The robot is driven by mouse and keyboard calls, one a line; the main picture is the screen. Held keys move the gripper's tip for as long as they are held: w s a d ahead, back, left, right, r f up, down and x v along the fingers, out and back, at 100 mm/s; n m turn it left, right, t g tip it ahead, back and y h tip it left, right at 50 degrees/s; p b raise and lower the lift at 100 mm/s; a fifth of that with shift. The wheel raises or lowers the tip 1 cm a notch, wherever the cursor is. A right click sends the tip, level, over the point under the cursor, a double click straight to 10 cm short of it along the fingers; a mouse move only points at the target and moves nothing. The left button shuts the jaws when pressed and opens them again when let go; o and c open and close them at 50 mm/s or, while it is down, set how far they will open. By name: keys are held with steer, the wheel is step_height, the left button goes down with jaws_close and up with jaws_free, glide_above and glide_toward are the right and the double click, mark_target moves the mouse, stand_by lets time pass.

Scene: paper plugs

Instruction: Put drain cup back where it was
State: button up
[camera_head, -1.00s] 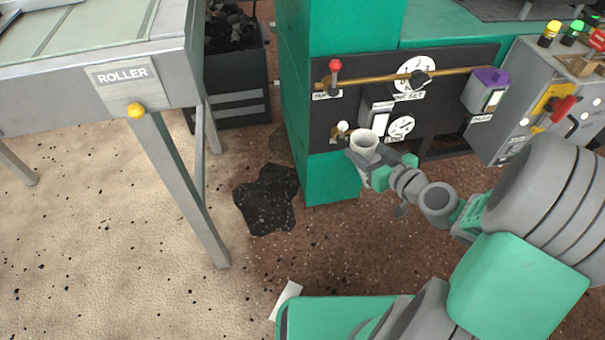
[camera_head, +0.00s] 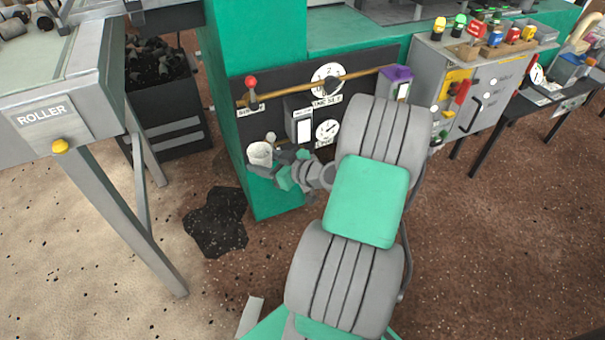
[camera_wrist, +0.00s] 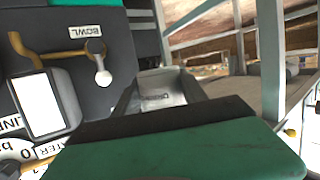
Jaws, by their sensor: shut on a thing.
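The drain cup (camera_head: 260,150) is a small whitish cup with an open top, looking roughly upright in the head view. My gripper (camera_head: 262,168) is shut on it and holds it in the air, in front of the lower left corner of the dark panel. A small pale-knobbed tap (camera_wrist: 102,77) under a BOWL label is left of the cup there.
The dark panel (camera_head: 292,98) carries gauges, a brass pipe and a red-knobbed lever (camera_head: 251,84). The ROLLER table (camera_head: 50,112) and a bin of dark lumps (camera_head: 170,125) stand left. A dark patch (camera_head: 217,222) lies on the open floor between.

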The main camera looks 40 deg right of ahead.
steer(key=s+d+f+m+h, duration=0.25)
steer(key=s+d, duration=0.35)
steer(key=d, duration=0.4)
steer(key=s+d+f+m+h, duration=0.1)
steer(key=s+d+f+h, duration=0.15)
steer(key=s+d, duration=0.5)
steer(key=shift+y, duration=0.5)
steer(key=f+b+x, duration=0.1)
steer(key=x, duration=0.4)
steer(key=f+b+x, duration=0.1)
steer(key=x, duration=0.5)
steer(key=s+f+b+x, duration=0.1)
steer(key=b+x, duration=0.1)
steer(key=x, duration=0.3)
steer(key=shift+w+a+f, duration=0.25)
steer(key=shift+a+f, duration=0.05)
steer(key=shift+f, duration=0.15)
steer(key=shift+w+f+b, duration=0.2)
steer(key=shift+f+b, duration=0.35)
steer(key=shift+f, duration=0.4)
steer(key=shift+w+f+b, duration=0.2)
steer(key=shift+f+b, duration=0.35)
steer(key=shift+f, duration=0.4)
steer(key=shift+f, duration=0.2)
steer(key=o, duration=1.5)
